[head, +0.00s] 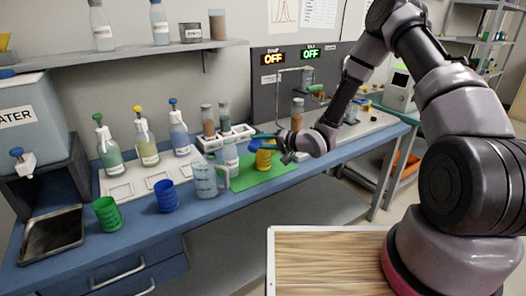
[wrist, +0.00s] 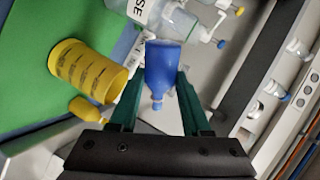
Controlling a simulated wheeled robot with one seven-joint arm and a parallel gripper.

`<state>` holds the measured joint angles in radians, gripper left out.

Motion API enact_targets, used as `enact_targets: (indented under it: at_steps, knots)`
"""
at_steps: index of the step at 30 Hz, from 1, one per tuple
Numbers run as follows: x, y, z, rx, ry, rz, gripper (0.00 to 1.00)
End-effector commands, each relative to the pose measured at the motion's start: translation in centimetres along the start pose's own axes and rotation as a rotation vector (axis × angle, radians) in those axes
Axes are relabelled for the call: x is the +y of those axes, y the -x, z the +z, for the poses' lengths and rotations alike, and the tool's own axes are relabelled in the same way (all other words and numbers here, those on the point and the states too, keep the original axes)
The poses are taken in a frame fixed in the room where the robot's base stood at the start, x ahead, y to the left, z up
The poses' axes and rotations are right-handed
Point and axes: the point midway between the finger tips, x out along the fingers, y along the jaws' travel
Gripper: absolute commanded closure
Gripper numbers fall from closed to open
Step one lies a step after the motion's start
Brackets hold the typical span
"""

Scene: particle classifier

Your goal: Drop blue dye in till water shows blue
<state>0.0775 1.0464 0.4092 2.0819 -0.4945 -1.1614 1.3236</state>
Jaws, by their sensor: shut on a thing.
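My gripper (head: 264,137) is stretched over the bench near the yellow cup. In the wrist view its green fingers (wrist: 162,78) are shut on a small blue bottle (wrist: 165,58), whose narrow nozzle points toward the gripper's base. The bottle is barely discernible in the head view. A clear glass jug (head: 206,180) stands left of my gripper, at the edge of the green mat. Its contents look pale; I cannot make out a blue tint. The yellow cup (head: 264,159) stands on the mat; it also shows in the wrist view (wrist: 85,72).
A green cup (head: 107,214), a blue cup (head: 167,197) and a metal tray (head: 53,235) stand at the front left. The water tank (head: 30,110) is at far left. Dropper bottles (head: 143,138) and a white tube rack (head: 226,138) stand behind. A small yellow bottle (wrist: 89,112) shows beside the yellow cup.

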Motion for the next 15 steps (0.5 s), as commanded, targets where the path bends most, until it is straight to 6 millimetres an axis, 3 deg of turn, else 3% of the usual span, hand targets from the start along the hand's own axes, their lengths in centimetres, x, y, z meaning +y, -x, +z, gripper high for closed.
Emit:
enact_targets:
  at_steps: [15]
  knots:
    - [-0.02, 0.01, -0.03, -0.008, -0.03, 0.0, 1.0]
